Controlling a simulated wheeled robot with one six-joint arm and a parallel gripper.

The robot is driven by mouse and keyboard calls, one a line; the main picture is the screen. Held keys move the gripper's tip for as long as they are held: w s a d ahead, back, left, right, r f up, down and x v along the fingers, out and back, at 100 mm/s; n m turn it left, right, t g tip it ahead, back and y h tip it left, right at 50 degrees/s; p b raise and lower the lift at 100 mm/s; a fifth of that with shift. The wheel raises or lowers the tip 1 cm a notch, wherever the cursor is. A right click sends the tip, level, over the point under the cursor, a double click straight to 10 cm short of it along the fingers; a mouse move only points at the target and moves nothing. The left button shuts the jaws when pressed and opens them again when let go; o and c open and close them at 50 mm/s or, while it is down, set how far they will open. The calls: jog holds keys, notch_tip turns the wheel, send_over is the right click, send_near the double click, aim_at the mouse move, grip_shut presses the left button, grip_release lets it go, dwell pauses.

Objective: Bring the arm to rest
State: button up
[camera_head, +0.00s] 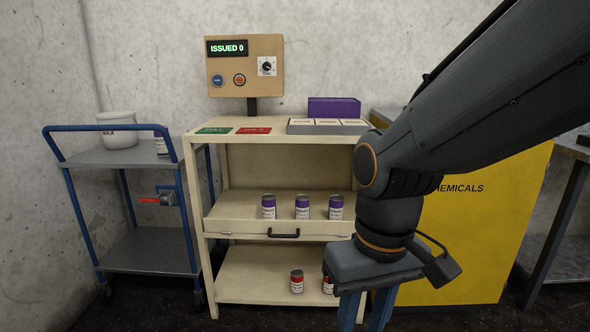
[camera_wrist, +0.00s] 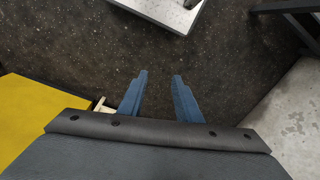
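My gripper (camera_head: 364,308) points downward in front of the right part of a cream shelf unit (camera_head: 212,270) in the head view. In the wrist view its two blue fingers (camera_wrist: 159,92) stand apart with only dark floor between them. It is open and empty. My arm reaches in from the upper right, bent at the elbow, and hides part of the shelf unit and a yellow cabinet.
The yellow cabinet (camera_head: 480,240) stands right of the shelf unit. A blue cart (camera_head: 150,245) with a white pot (camera_head: 117,130) stands left. Purple-topped cans (camera_head: 302,208) stand on the middle shelf, red ones (camera_head: 297,282) below. A control panel (camera_head: 245,65) reads "ISSUED 0".

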jog(key=d+r+m+p, duration=0.3)
jog(key=d+r+p, duration=0.6)
jog(key=p, duration=1)
jog(key=shift+s+d+r+h, duration=0.15)
jog(key=shift+d+r+h, duration=0.15)
jog(key=shift+r, duration=0.6)
